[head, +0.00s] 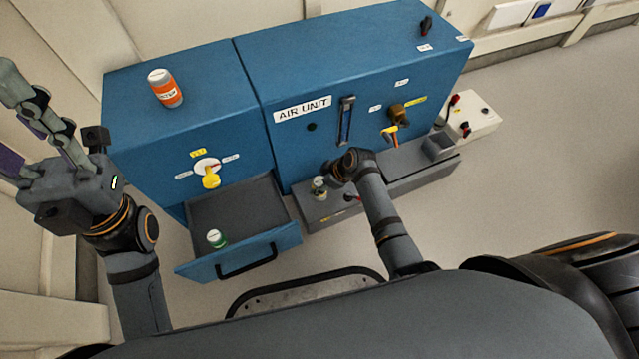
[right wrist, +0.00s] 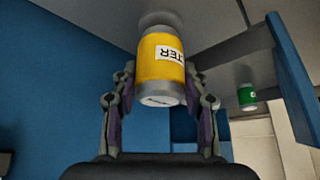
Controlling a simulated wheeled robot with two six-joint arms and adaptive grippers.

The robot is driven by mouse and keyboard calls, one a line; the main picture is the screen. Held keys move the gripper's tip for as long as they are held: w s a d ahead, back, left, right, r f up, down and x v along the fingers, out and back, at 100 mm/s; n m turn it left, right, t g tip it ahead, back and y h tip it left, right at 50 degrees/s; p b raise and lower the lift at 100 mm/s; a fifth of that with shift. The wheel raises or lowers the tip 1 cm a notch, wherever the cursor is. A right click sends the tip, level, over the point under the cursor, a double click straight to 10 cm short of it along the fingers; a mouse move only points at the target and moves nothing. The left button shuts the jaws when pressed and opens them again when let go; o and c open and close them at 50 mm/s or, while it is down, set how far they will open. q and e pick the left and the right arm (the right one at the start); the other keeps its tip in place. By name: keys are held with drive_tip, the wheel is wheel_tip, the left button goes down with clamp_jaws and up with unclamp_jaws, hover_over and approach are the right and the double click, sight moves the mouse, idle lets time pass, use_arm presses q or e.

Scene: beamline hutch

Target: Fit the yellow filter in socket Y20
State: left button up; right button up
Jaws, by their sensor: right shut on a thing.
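The yellow filter (right wrist: 160,60) is gripped between the two fingers of my right gripper (right wrist: 160,85), its pale cap toward the bottom of the right wrist view. In the head view the filter (head: 319,186) is small and upright at the low grey ledge, with my right gripper (head: 325,181) beside and around it. A grey round part (right wrist: 157,18) shows at the filter's far end; I cannot tell whether the filter is seated. The Y20 mark is not readable. My left gripper (head: 35,140) is raised at the far left, its fingers apart and empty.
An open drawer (head: 282,236) holds a green filter (head: 216,238). An orange filter (head: 165,88) stands on the blue cabinet (head: 225,80). A yellow-handled knob (head: 211,180) is above the drawer. The grey ledge (head: 400,182) runs along the AIR UNIT.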

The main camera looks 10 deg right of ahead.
drive_tip(key=shift+f+b, duration=0.3)
drive_tip(key=shift+f, duration=0.25)
idle(0.4)
drive_tip(key=o, duration=1.4)
drive_tip(key=shift+c, duration=0.2)
drive_tip(key=v, duration=1.2)
